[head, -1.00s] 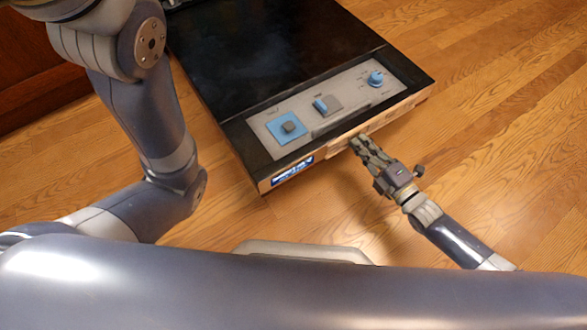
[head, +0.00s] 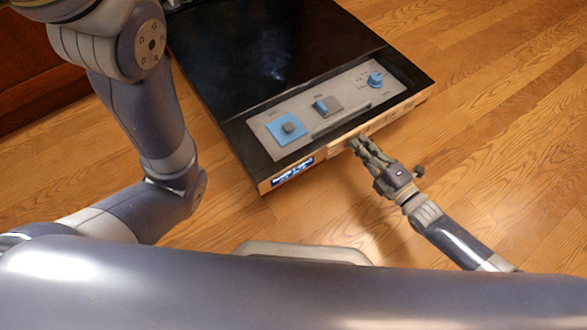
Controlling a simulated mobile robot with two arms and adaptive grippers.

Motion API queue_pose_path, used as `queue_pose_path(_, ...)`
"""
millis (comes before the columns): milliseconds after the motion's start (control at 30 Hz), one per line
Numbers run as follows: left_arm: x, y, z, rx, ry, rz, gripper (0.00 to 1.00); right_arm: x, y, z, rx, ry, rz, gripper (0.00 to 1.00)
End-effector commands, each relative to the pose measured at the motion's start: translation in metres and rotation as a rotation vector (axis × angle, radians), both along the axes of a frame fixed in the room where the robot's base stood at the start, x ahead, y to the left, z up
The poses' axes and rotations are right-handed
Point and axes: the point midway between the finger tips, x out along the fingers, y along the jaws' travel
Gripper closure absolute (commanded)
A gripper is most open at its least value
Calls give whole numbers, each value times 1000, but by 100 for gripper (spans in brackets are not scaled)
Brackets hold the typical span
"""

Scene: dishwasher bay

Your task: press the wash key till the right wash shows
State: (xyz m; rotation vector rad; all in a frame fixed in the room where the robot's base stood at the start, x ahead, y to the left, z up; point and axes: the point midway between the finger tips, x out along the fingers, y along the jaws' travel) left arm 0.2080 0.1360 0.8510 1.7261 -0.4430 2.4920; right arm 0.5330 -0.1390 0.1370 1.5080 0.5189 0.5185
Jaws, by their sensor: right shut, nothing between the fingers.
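The dishwasher (head: 270,60) has a black top and a grey control panel (head: 310,119). My left gripper is out of view.
My left arm stands at the left, beside the dishwasher. Bare wooden floor (head: 500,120) lies to the right and in front. A dark red-brown wooden cabinet (head: 35,85) is at the upper left.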

Motion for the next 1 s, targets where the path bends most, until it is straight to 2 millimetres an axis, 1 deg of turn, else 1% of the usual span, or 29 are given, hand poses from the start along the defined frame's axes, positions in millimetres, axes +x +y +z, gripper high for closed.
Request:
queue_pose_path(367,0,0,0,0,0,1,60,0,0,0,0,0,0,100)
queue_pose_path(800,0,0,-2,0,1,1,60,7,5,0,1,-1,0,100)
queue_pose_path(1000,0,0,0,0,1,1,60,4,3,0,-1,1,0,100)
